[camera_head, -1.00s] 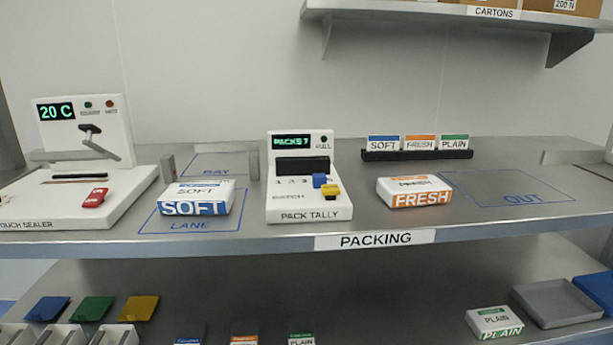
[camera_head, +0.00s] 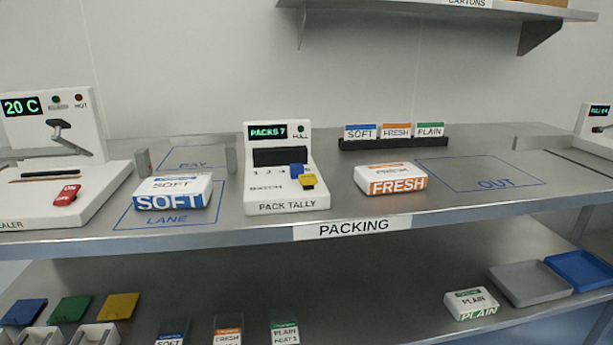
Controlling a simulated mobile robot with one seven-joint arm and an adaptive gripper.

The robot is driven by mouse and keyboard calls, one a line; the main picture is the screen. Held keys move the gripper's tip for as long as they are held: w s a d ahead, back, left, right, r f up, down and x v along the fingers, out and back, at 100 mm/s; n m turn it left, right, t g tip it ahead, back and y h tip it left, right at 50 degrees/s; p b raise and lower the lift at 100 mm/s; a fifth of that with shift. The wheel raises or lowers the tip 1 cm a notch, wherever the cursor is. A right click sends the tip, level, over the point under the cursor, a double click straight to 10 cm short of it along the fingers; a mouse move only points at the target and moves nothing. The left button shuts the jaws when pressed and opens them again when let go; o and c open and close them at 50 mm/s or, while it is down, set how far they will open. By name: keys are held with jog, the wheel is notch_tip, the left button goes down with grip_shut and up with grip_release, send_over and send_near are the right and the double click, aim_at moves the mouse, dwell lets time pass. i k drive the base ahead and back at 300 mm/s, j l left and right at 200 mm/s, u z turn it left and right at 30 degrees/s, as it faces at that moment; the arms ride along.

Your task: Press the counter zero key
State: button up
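The pack tally counter (camera_head: 284,207) stands upright on the packing table, left of centre in the head view. Its green display (camera_head: 268,131) appears to read "PACKS 7", with a small lamp (camera_head: 301,130) beside it. On its sloped face are a blue key (camera_head: 298,170) and a yellow key (camera_head: 308,181), near small printed markings that are too blurred to read fully. I cannot tell from the lettering which key is the zero key. My gripper is not in view.
A SOFT pack (camera_head: 172,191) lies in the LANE outline, left of the counter. A FRESH pack (camera_head: 391,179) lies to its right. The touch sealer (camera_head: 98,196) stands at far left. A card rack (camera_head: 393,143) is behind. The OUT area (camera_head: 480,174) is empty.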

aim_at(308, 181)
jog(key=i+j+z, duration=0.15)
jog(key=j+z, duration=0.15)
jog(key=z, duration=0.2)
jog(key=j+z, duration=0.45)
jog(key=i+l, duration=0.05)
jog(key=l, duration=0.05)
